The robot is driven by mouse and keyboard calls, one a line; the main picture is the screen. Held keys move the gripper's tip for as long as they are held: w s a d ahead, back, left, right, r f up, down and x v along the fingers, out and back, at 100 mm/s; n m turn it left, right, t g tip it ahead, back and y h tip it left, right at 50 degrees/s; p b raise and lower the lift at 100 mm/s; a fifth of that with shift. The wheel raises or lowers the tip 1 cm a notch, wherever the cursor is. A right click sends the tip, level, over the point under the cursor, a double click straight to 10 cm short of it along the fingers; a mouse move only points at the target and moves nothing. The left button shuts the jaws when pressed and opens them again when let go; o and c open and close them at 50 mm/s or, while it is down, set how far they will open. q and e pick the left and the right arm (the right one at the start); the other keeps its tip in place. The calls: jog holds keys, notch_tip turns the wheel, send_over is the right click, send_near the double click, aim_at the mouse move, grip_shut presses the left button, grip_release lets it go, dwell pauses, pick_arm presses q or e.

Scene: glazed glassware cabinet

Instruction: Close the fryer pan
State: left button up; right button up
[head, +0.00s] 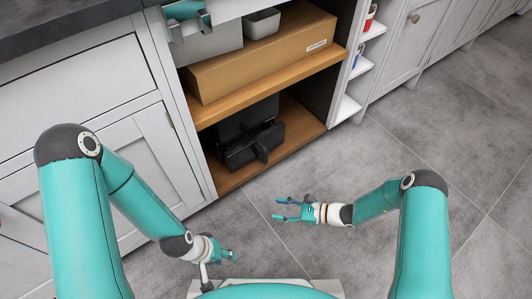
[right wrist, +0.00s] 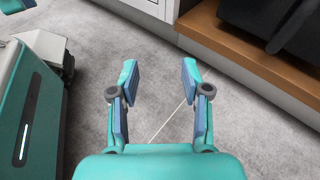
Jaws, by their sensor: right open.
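The black fryer (head: 234,123) stands on the bottom wooden shelf of the open cabinet. Its pan (head: 262,146) sticks out at the front, with the handle pointing toward me; the pan looks pulled out. In the right wrist view a black part of the fryer (right wrist: 285,22) shows at the top right. My right gripper (head: 280,210) is open and empty over the floor, in front of and apart from the fryer; its two spread fingers show in the right wrist view (right wrist: 158,82). My left gripper (head: 233,256) is low, near my base, its fingers too small to judge.
A wooden shelf (head: 275,88) above the fryer carries a cardboard box (head: 250,65). Cabinet doors and drawers (head: 65,95) stand at the left. A narrow rack with small shelves (head: 347,108) is right of the opening. The grey floor (head: 350,165) in front is clear.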

aim_at(267, 156)
jog(key=w+d+m+t, duration=0.6)
jog(key=w+d+t, duration=0.15)
jog(key=w, duration=0.35)
jog(key=shift+t+h, duration=0.5)
jog(key=shift+t, duration=0.05)
jog(key=b+x, duration=0.3)
jog(key=x, duration=0.5)
jog(key=b+x, duration=0.2)
jog(key=x, duration=0.6)
jog(key=shift+s+a+r+b, duration=0.15)
jog(key=shift+s+a+b, duration=0.15)
jog(key=shift+b, duration=0.1)
jog(key=shift+w+a+r, duration=0.15)
jog(key=shift+w+a, duration=0.15)
jog(key=shift+w, duration=0.1)
grip_shut()
